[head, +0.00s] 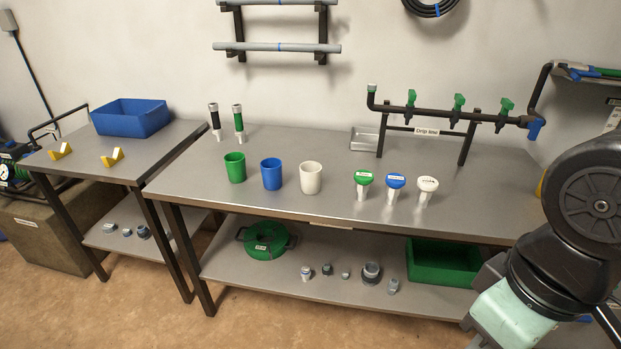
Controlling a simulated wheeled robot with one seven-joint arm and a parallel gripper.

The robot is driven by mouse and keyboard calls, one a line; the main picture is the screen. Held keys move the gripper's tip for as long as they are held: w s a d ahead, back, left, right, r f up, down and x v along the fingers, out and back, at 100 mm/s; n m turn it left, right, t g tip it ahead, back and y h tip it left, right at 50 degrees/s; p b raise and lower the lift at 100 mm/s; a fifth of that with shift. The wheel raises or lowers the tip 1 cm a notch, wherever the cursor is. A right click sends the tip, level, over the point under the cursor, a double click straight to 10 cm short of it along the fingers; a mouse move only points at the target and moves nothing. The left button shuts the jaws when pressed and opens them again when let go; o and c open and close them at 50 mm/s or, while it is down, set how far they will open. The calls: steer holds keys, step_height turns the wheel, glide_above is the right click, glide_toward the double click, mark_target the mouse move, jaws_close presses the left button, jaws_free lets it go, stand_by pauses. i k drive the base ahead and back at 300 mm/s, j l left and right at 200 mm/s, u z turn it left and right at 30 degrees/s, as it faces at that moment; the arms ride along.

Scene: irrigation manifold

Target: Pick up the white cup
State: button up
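The white cup (311,178) stands upright on the grey metal table (260,222), near its front edge. It is the rightmost of three cups in a row, to the right of the blue cup (271,174) and the green cup (235,168). Its opening faces up. Nothing touches it or hides it. Part of my arm shows at the right edge of the head view, apart from the cup. My gripper is not in view.
Labelled green, blue and white funnel-shaped pieces (427,189) stand right of the cup. The drip line manifold (440,117) stands behind them. The tabletop around the white cup is clear.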

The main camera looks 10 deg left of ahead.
mark_target(311, 179)
steer(key=i+j+u, duration=0.2)
steer(key=u, duration=0.2)
steer(key=i+u, duration=0.75)
